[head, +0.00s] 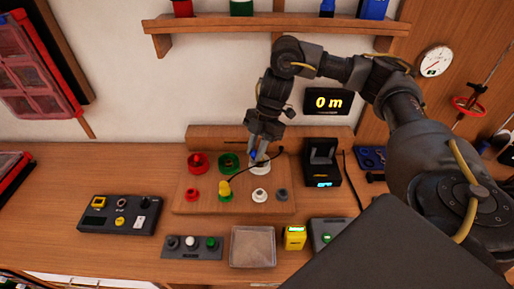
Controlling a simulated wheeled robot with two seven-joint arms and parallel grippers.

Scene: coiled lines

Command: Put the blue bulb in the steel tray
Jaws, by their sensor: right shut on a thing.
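My right gripper (259,158) points down over the back row of a wooden board. It is shut on a small blue thing, which looks like the blue bulb (253,154). The fingers hide most of the bulb. The bulb is just above or at a white round holder (260,168); I cannot tell whether they touch. The steel tray (253,262) is a shallow square at the front of the bench, and it looks empty. My left gripper is not in view.
The wooden board (183,206) carries red (197,162) and green (229,161) holders and several coloured pieces, including a yellow one (225,189). A dark cable crosses it. A switch box (192,247) and a yellow device (294,238) flank the tray. A black stand (321,162) is at right.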

